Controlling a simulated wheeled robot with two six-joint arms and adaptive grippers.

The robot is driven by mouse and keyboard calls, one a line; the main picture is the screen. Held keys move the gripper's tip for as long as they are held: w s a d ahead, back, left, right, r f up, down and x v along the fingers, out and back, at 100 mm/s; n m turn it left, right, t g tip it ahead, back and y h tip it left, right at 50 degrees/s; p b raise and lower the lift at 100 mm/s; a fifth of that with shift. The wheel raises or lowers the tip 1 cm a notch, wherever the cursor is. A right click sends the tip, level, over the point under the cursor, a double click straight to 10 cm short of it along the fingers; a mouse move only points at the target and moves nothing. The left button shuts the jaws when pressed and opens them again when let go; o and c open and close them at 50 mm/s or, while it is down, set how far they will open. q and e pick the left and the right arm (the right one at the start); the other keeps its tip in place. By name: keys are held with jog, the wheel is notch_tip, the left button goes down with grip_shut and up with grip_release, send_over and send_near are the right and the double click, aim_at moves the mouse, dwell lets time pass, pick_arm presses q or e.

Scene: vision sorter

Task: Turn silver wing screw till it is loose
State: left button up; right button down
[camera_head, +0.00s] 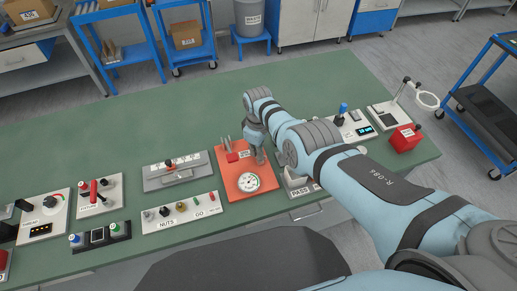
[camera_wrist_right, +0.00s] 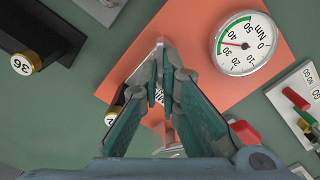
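My right gripper (camera_head: 257,158) points down over the right part of an orange plate (camera_head: 228,194). In the right wrist view its fingers (camera_wrist_right: 163,52) are close together over this plate. A thin silver metal piece (camera_wrist_right: 140,76) shows at the fingertips, partly hidden by them. I cannot tell whether it is the silver wing screw, or whether the fingers hold it. My left gripper is not in view.
A panel marked NUTS and GO (camera_head: 180,212) lies left of the plate, and a grey panel (camera_head: 179,174) behind it. Right of the plate are a light panel with a blue knob (camera_head: 343,108) and a red box (camera_head: 405,138). The table (camera_head: 180,120) is clear behind.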

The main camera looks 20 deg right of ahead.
jog(key=shift+s+f+n, duration=0.1)
jog(key=shift+s+n, duration=0.1)
jog(key=shift+n, duration=0.9)
jog(key=c, duration=1.8)
grip_release()
jog(key=shift+w, duration=0.1)
jog(key=shift+w+r, duration=0.15)
jog(key=shift+r, duration=0.35)
notch_tip(320, 180, up, 11)
